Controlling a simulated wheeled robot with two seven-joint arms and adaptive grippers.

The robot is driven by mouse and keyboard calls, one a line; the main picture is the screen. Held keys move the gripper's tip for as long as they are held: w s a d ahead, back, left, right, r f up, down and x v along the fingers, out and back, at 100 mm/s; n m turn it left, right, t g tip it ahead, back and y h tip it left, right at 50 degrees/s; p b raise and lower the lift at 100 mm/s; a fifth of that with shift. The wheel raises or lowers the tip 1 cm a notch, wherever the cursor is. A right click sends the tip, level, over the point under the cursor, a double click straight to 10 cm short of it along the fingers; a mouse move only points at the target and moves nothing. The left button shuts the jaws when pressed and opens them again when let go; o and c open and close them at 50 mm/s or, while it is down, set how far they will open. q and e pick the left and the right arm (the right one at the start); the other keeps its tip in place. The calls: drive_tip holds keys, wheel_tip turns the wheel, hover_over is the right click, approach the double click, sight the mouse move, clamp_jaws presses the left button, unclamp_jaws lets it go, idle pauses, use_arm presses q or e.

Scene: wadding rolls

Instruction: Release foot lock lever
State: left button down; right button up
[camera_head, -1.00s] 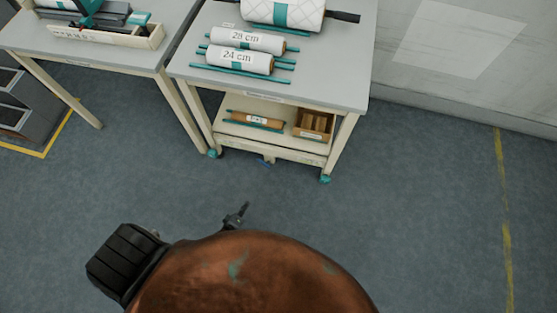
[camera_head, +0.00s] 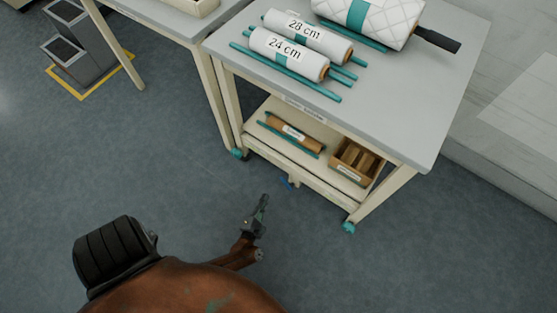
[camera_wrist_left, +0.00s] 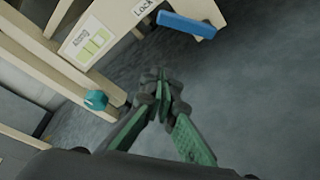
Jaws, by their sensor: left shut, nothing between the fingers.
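The foot lock lever shows in the left wrist view as a blue bar (camera_wrist_left: 186,25) on a cream bracket beside a "Lock" label (camera_wrist_left: 145,8). In the head view it is a small blue piece (camera_head: 287,185) low under the bottom shelf of the cart (camera_head: 420,110). My left gripper (camera_head: 264,199) is in front of the cart, a little to the left of the lever and apart from it. In the left wrist view its green-padded fingers (camera_wrist_left: 160,88) are together and empty, with the lever beyond their tips. My right gripper is not in view.
The cart has teal casters (camera_head: 348,227) and holds white rolls labelled 28 cm (camera_head: 307,35) and 24 cm (camera_head: 288,52). The floor around is mostly clear.

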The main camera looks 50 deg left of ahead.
use_arm(q)
drive_tip(key=b+x, duration=0.4)
drive_tip(key=x, duration=0.6)
drive_tip(key=shift+w+d+r+p, duration=0.25)
drive_tip(key=shift+d+r, duration=0.35)
drive_tip(key=shift+d, duration=0.2)
drive_tip(key=shift+w+d+r+p, duration=0.15)
drive_tip(key=shift+d+r+p, duration=0.1)
drive_tip(key=shift+d+r, duration=0.45)
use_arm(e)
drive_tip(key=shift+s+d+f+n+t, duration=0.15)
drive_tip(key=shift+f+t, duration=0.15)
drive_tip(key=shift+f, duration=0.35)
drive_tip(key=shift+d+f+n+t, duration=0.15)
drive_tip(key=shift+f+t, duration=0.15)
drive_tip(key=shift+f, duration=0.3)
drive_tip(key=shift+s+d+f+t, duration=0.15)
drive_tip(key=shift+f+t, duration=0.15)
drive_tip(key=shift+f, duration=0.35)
use_arm(q)
drive_tip(key=shift+d+f, duration=0.1)
drive_tip(key=shift+f, duration=0.05)
